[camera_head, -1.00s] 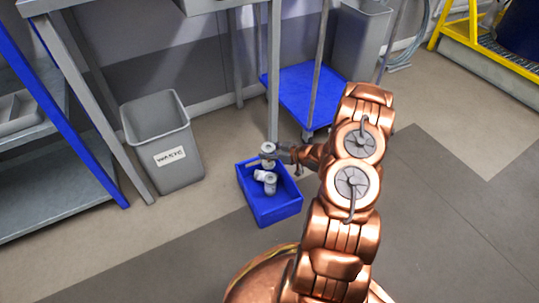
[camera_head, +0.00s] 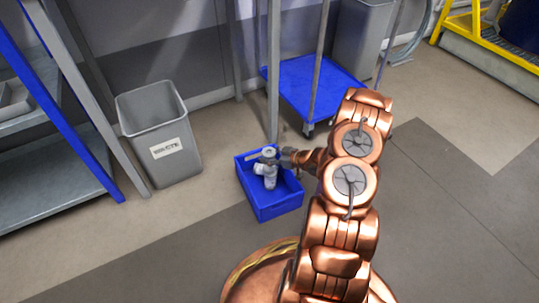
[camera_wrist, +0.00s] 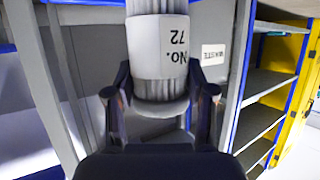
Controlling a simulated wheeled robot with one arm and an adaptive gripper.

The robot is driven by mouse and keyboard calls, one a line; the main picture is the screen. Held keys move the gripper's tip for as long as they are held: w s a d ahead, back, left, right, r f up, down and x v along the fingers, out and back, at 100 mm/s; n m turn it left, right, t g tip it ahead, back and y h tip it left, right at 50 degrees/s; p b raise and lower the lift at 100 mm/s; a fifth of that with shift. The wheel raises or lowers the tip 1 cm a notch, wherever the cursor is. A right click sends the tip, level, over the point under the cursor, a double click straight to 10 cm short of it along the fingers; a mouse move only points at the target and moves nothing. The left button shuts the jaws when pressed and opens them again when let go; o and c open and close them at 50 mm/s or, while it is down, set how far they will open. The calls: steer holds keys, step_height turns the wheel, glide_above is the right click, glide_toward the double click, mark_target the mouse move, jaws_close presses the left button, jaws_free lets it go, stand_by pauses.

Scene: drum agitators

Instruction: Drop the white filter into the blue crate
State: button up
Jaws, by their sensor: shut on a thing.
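The blue crate (camera_head: 279,207) stands on the floor near the middle of the head view. My gripper (camera_head: 275,157) is over the crate's back part, reaching in from the right. It is shut on the white filter (camera_head: 268,152), whose pale round end shows at the jaws. In the wrist view the filter (camera_wrist: 158,88) is a ribbed cylinder with a white band marked "NO. 72", between the two fingers of my gripper (camera_wrist: 160,97). A whitish piece (camera_head: 265,174) shows just below, within the crate's outline; whether it is part of the filter or separate is unclear.
A grey waste bin (camera_head: 160,140) stands left of the crate. A blue cart (camera_head: 315,92) is behind it, with a grey upright close to the crate's back. A shelf rack (camera_head: 60,170) is at far left. The floor in front of the crate is clear.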

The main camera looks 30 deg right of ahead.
steer(key=o, duration=1.3)
steer(key=shift+c, duration=0.2)
steer(key=shift+d+r, duration=0.1)
steer(key=v, duration=1.2)
